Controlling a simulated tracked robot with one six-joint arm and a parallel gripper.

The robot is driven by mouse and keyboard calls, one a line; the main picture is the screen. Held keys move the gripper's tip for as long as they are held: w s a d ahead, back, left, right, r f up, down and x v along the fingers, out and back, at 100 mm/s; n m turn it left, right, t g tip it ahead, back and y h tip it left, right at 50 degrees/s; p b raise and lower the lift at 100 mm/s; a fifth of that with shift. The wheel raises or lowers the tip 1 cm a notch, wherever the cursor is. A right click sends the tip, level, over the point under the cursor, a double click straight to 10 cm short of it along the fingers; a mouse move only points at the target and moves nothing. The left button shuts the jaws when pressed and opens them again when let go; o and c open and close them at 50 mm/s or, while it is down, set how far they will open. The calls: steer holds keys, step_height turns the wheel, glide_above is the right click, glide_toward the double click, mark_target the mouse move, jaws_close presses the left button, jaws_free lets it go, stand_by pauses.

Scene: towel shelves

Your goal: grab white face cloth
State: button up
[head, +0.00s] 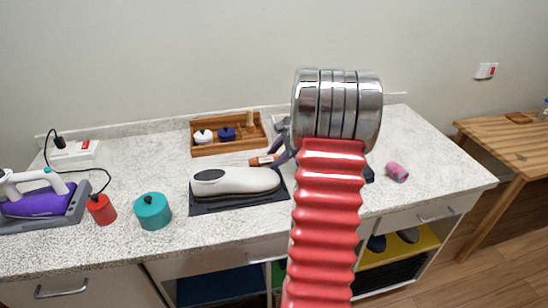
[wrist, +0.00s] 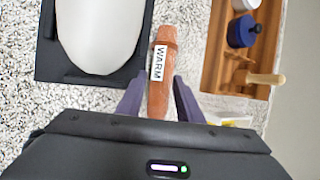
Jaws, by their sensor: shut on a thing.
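I cannot make out a white face cloth in either view. My gripper (wrist: 154,88) has two purple fingers, one on each side of a brown-orange bottle-like item (wrist: 158,66) labelled "WARM", and is shut on it. In the head view this brown item (head: 262,160) lies over the counter behind the white appliance, at the tips of my gripper (head: 276,154). My red arm and metal joint hide part of the counter and of my gripper there.
A white appliance (head: 235,181) sits on a black tray (head: 240,206). A wooden tray (head: 229,145) holds small jars behind it. A teal pot (head: 152,211), red canister (head: 101,209) and purple iron (head: 38,202) stand left; a pink roll (head: 397,172) lies right. Open shelves (head: 412,246) are below.

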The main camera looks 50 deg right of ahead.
steer(key=shift+f, duration=0.25)
steer(key=shift+s+f, duration=0.15)
steer(key=shift+f, duration=0.1)
steer(key=o, duration=0.8)
steer(key=shift+a+f, duration=0.1)
steer(key=shift+f, duration=0.05)
steer(key=shift+r, duration=0.3)
steer(key=v, duration=1.3)
steer(key=shift+w+r, duration=0.15)
steer(key=shift+w, duration=0.2)
